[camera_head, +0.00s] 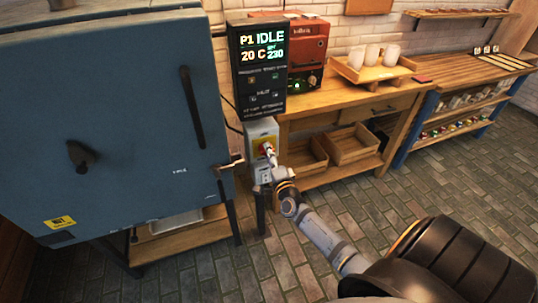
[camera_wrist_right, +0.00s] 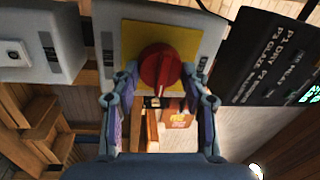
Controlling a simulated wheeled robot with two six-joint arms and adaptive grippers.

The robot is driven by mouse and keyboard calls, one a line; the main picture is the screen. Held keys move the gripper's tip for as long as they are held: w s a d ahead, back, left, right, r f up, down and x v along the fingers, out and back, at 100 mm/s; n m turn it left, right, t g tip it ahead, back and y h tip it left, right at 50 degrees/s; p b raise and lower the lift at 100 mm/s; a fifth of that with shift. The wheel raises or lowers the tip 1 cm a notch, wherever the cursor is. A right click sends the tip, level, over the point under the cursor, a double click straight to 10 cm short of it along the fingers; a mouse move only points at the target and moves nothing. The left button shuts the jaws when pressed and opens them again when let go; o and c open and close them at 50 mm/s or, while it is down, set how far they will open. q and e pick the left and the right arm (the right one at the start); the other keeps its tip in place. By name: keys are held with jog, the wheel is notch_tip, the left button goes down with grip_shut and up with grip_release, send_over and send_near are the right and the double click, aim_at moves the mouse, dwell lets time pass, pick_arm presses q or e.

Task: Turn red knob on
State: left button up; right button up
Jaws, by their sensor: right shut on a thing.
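The red knob (camera_head: 265,147) sits on a yellow plate (camera_head: 258,144) on the front of a grey switch box (camera_head: 262,128), below the controller display. In the right wrist view the round knob (camera_wrist_right: 160,66) shows its raised ridge running roughly up and down the picture, in front of the yellow plate (camera_wrist_right: 135,32). My right gripper (camera_head: 271,155) reaches the knob from the front; its fingers (camera_wrist_right: 160,77) are on either side of the knob and shut on it. The fingertips partly cover the knob in the head view. My left gripper is out of view.
The large blue kiln (camera_head: 120,110) stands left, its latch handle (camera_head: 228,163) close to the switch box. The black controller (camera_head: 259,90) reads P1 IDLE. A wooden bench (camera_head: 340,97) with a red machine (camera_head: 303,48) and tray of cups (camera_head: 375,73) stands right. The floor is clear.

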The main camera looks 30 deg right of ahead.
jog(key=shift+f, duration=0.1)
jog(key=o, duration=1.2)
jog(key=shift+c, duration=0.2)
jog(key=v, duration=1.2)
